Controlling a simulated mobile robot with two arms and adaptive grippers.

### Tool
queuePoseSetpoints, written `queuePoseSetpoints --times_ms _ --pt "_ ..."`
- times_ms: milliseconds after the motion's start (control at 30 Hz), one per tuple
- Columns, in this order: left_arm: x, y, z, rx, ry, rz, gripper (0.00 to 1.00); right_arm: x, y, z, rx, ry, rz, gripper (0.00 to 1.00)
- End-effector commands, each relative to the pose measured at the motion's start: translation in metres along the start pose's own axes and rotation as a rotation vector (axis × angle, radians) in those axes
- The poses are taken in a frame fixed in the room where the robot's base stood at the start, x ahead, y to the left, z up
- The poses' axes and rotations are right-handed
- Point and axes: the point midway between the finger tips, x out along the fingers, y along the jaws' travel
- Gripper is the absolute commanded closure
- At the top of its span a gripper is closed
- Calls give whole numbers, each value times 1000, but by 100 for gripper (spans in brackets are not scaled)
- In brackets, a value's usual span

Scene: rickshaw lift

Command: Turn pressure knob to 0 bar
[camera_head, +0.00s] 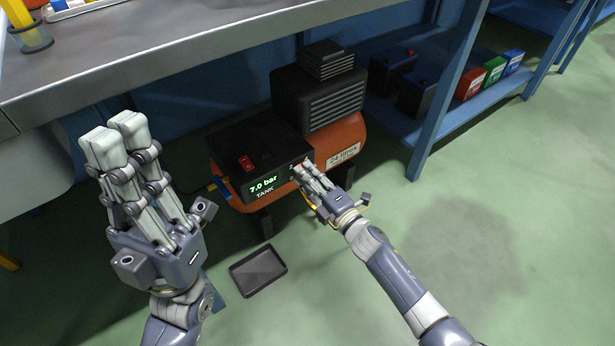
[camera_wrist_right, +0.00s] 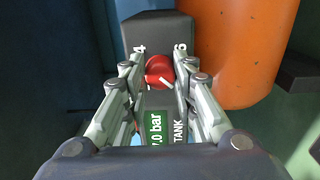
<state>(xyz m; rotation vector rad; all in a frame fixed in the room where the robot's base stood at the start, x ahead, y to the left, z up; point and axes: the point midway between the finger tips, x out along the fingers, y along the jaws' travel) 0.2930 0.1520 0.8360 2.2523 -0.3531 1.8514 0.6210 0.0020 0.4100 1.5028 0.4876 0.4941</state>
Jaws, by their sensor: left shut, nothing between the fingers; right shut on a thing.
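An orange air compressor (camera_head: 355,133) with a black control box stands on the floor under the workbench. Its green display (camera_head: 264,186) reads 7.0 bar, with TANK printed below. The red pressure knob (camera_wrist_right: 159,70) shows in the right wrist view, with a white pointer line and the marks 4 and 6 beside it. My right gripper (camera_wrist_right: 157,78) is shut on the knob, one finger on each side. In the head view my right gripper (camera_head: 305,172) covers most of the knob. My left gripper (camera_head: 115,132) is shut and empty, raised at the left, away from the compressor.
A small dark tray (camera_head: 258,270) lies on the floor in front. The grey workbench (camera_head: 180,55) overhangs the compressor. A blue shelf (camera_head: 450,120) with several boxes stands at right. The floor at right is clear.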

Motion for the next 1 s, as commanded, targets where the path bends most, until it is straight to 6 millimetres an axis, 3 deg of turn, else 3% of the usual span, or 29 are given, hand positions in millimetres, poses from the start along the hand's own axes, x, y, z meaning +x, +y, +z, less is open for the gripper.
queuePoseSetpoints --times_ms 333,367,433,800,1000 --pt "1 0 0 0 1 -1 100 0 -1 0 -5 0 -2 98" --pt "0 0 0 0 1 -1 100 0 -1 0 -5 0 -2 70" --pt "0 0 0 0 -1 -2 100 0 -1 0 -5 0 -1 54" --pt "-2 -1 1 1 -10 -9 100 -2 0 0 -3 0 -1 53" --pt "-1 -1 1 0 -8 -6 100 -26 -2 0 -3 0 -2 53"
